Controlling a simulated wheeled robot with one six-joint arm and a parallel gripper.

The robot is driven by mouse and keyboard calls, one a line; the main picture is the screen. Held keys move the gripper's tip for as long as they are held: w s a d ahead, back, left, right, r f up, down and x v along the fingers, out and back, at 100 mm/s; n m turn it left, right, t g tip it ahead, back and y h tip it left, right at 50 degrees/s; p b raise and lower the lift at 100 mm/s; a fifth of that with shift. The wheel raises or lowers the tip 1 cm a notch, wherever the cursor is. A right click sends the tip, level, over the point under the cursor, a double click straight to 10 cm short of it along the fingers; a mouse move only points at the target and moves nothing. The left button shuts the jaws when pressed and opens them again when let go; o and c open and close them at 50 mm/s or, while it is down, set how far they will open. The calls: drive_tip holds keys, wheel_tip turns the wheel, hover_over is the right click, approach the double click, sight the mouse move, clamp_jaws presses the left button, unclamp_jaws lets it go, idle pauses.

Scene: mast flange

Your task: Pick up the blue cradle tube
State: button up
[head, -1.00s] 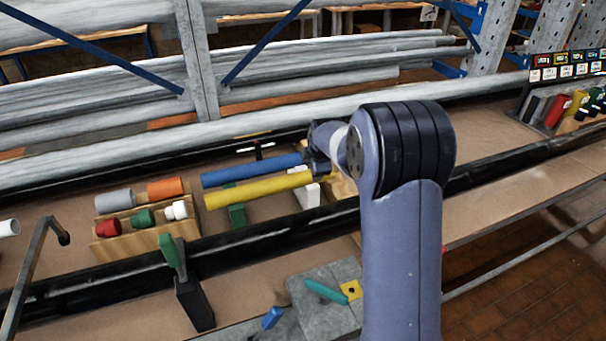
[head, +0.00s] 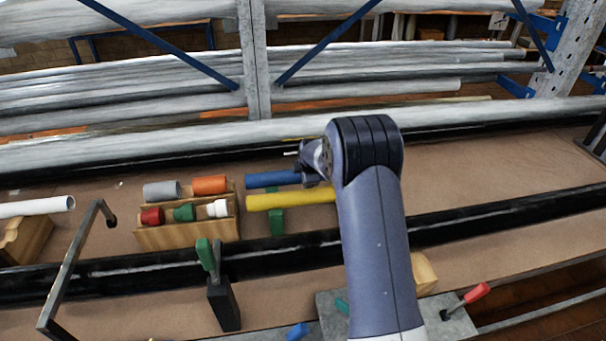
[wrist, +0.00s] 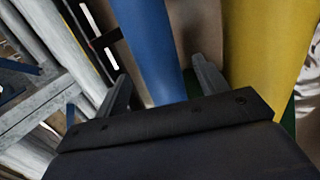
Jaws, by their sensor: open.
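The blue tube (head: 272,179) lies behind the yellow tube (head: 290,199) on the bench, left of my arm in the head view. My gripper (head: 308,164) is at the right end of the blue tube. In the wrist view the blue tube (wrist: 152,45) runs between the two open fingers of my gripper (wrist: 163,88), with gaps visible beside it. The yellow tube (wrist: 262,50) stands just outside the right finger. The contact between fingers and tube cannot be made out.
A wooden block (head: 190,237) with grey, orange, red, green and white pieces stands left of the tubes. A green-handled clamp (head: 222,300) and a black rail (head: 480,218) are in front. A white tube (head: 38,207) lies at far left.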

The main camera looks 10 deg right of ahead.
drive_tip(key=shift+x, duration=1)
drive_tip(key=shift+c, duration=0.2)
drive_tip(key=shift+r, duration=0.1)
drive_tip(key=c, duration=1.3)
drive_tip(key=shift+o, duration=0.2)
